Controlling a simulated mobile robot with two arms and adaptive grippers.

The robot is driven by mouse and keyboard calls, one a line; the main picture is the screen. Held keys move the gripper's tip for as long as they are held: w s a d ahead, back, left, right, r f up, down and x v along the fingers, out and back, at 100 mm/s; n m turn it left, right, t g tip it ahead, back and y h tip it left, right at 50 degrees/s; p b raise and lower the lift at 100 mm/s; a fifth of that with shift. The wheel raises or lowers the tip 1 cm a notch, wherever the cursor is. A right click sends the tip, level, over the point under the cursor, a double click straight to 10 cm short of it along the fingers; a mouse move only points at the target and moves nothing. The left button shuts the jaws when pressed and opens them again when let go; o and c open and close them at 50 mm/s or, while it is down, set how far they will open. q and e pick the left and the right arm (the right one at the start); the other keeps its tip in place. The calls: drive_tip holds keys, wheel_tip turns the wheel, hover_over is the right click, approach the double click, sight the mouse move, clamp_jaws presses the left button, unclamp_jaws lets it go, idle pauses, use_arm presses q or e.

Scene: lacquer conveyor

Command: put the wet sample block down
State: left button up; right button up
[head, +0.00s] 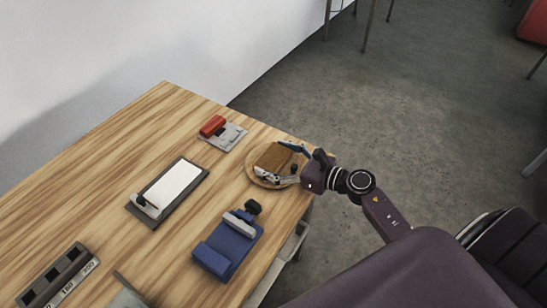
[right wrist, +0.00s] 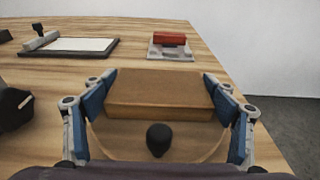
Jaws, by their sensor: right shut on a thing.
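The sample block (head: 271,156) is a brown wood-toned block at the table's right edge. It also shows in the middle of the right wrist view (right wrist: 160,98). My right gripper (head: 281,160) is shut on it, with one blue-padded finger at each end of the block. A round wooden plate (right wrist: 115,146) lies under the block. I cannot tell whether the block touches the plate or is just above it. A black knob (right wrist: 158,139) shows on the near side of the block. Whether the block is wet does not show. My left gripper is not in view.
A red block on a grey plate (head: 222,134) lies behind the round plate. A dark-framed board with a white surface (head: 174,186), a blue clamp-like fixture (head: 228,248) and a dark labelled rack (head: 60,275) stand on the wooden table (head: 100,190). The table edge is close on the right.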

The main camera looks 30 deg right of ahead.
drive_tip(key=o, duration=1.2)
drive_tip(key=shift+f, duration=0.1)
